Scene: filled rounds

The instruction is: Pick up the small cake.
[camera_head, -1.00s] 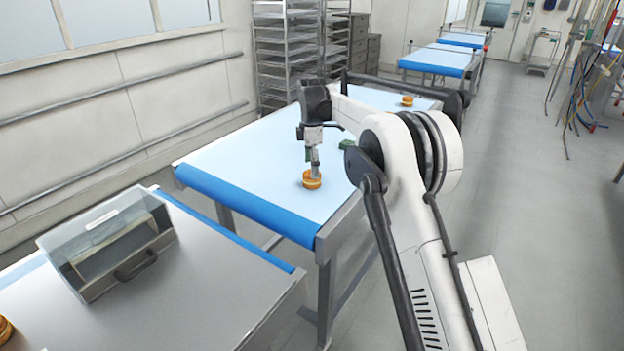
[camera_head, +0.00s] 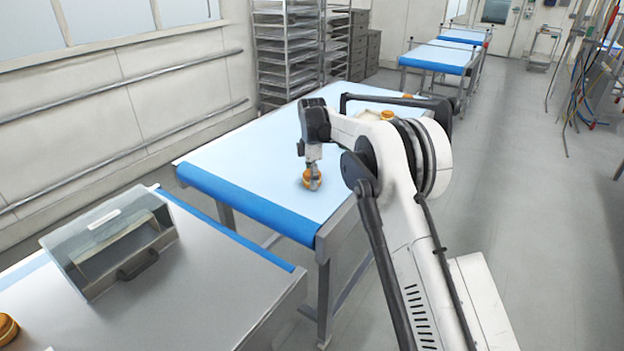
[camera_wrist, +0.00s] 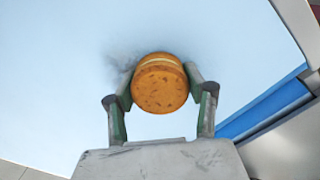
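The small cake (camera_head: 307,179) is a round orange-brown filled cake with a pale band, near the front end of the blue-topped table (camera_head: 245,155). In the wrist view the cake (camera_wrist: 160,86) sits between the two fingers of my gripper (camera_wrist: 160,72). The fingertips lean inward and appear to touch its left and right sides. In the head view my gripper (camera_head: 312,181) points down at the cake and its fingers cover part of it. A dark shadow lies beside the cake; I cannot tell whether it is lifted clear of the surface.
Another round cake (camera_head: 387,115) shows farther back on the table, partly behind my arm. A clear-lidded box (camera_head: 110,240) stands on the metal counter (camera_head: 220,290) at front left, with a cake (camera_head: 7,328) at its left edge. The table's left half is clear.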

